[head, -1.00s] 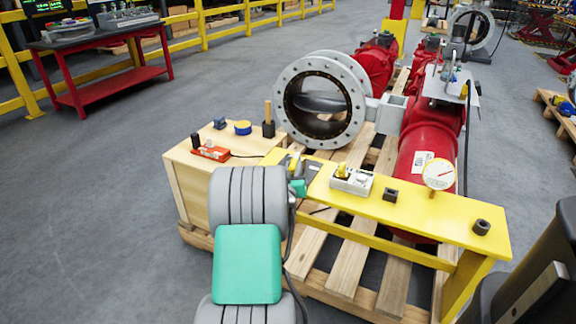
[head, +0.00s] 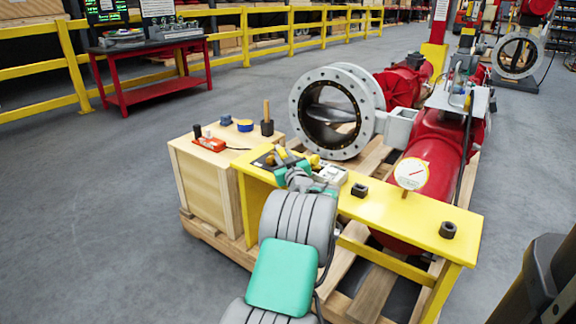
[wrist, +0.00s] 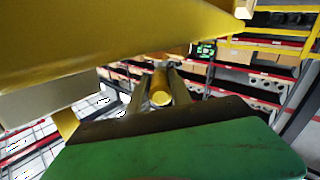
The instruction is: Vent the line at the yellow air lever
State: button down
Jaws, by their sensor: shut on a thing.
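The yellow air lever (head: 315,160) shows in the head view as a small yellow piece at the white block (head: 332,175) on the yellow bench. My arm covers part of it and of the block. My gripper (wrist: 161,80) is at the lever. In the wrist view, the round end of the yellow lever (wrist: 160,97) lies between its two grey fingers, and the gripper is shut on it. In the head view the fingertips are too small and covered to make out clearly.
The yellow bench (head: 400,212) carries a dial gauge (head: 411,174) and black sockets (head: 448,230). A wooden crate (head: 210,185) with small items stands to its left. The large grey-flanged red valve (head: 335,112) is behind. Open floor lies at left.

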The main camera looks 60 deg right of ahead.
jog(key=shift+s+d, duration=0.2)
jog(key=shift+s, duration=0.05)
jog(key=c, duration=1.4)
grip_release()
jog(key=shift+o, duration=1.2)
jog(key=shift+w+a, duration=0.15)
jog(key=shift+w, duration=0.1)
jog(key=p+v, duration=0.1)
jog(key=v, duration=0.6)
jog(key=shift+s+a+p, duration=0.25)
jog(key=shift+s+p, duration=0.05)
jog(key=shift+p, duration=0.1)
